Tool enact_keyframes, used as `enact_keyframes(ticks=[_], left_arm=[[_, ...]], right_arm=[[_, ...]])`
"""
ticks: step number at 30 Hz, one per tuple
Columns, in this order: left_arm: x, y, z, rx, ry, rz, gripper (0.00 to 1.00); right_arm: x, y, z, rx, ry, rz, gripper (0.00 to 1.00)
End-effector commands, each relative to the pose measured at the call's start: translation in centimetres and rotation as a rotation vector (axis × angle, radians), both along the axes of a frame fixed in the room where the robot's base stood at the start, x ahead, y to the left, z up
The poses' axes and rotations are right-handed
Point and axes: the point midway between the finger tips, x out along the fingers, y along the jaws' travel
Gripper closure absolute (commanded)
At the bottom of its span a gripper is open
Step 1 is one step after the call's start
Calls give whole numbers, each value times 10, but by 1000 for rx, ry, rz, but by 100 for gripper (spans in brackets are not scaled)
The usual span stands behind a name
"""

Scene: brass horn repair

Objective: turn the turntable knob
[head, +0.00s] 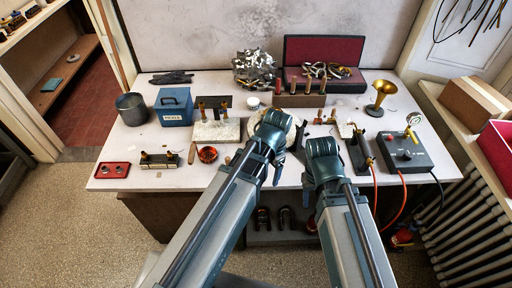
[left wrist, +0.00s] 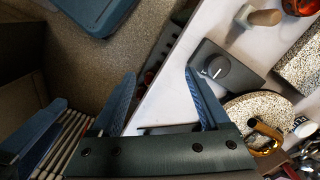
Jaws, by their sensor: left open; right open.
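The turntable knob (left wrist: 215,67) is dark and round with a light mark, on a grey base plate near the table edge in the left wrist view. The speckled turntable disc (left wrist: 252,108) adjoins the plate, with a brass part on it. The disc also shows partly in the head view (head: 291,128), where my left arm covers the knob. My left gripper (left wrist: 160,73) is open and empty. The knob lies just right of its right finger in the wrist view, not between the fingers. My right gripper (head: 318,182) is open near the table's front edge, right of the left one.
A black control box (head: 404,150) and a dark stand (head: 359,155) are to the right of my right gripper. A small orange-red bowl (head: 207,154) and a wooden-handled tool (head: 192,153) lie to the left. A tool case (head: 322,50) stands at the back.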

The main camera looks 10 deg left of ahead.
Motion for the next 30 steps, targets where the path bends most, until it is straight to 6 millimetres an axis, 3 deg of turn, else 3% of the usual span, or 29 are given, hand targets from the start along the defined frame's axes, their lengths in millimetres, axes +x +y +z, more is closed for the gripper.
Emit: enact_keyframes(ticks=[1,3,10,20,30], left_arm=[[21,12,31,-13,2,-66,20],[39,27,48,-29,1,-171,20],[72,62,78,-60,-6,-404,20],[76,68,76,-64,-9,-454,20],[76,68,48,-64,-9,-453,20]], right_arm=[[0,0,32,0,0,0,50],[0,0,48,0,0,1,50],[0,0,78,0,0,1,50],[0,0,77,0,0,1,50],[0,0,48,0,0,1,50]])
